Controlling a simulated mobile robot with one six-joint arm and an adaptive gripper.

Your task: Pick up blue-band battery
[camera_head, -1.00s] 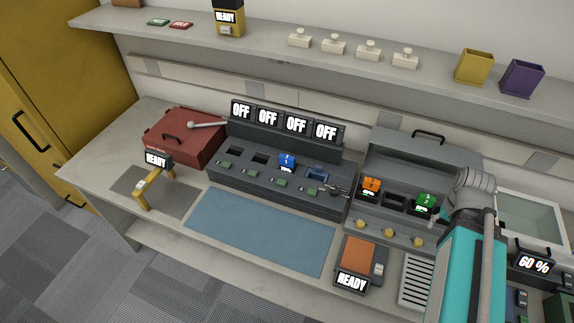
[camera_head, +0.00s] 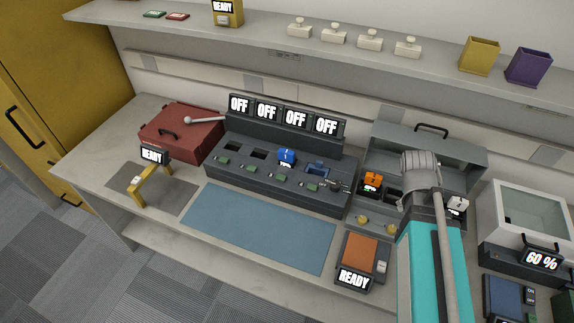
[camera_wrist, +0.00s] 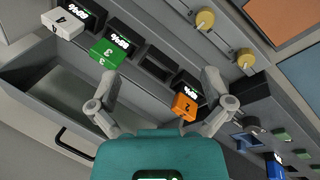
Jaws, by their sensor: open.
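The blue-band battery (camera_head: 286,157) stands in a slot of the dark grey console (camera_head: 240,172), under the OFF signs. It also shows partly at the lower right edge of the wrist view (camera_wrist: 274,166). My gripper (camera_wrist: 160,88) is open and empty in the wrist view, over the grey battery case. An orange battery marked 2 (camera_wrist: 184,106) lies near its right finger, and a green battery marked 3 (camera_wrist: 104,53) lies beyond the left finger. In the head view my arm hides the gripper's fingers and the green battery.
A white battery marked 4 (camera_wrist: 62,23) sits at the row's end. The case has an open lid (camera_head: 440,150) with a handle and yellow knobs (camera_head: 362,218) in front. A blue mat (camera_head: 258,228) is clear. A shelf (camera_head: 270,40) runs above the bench.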

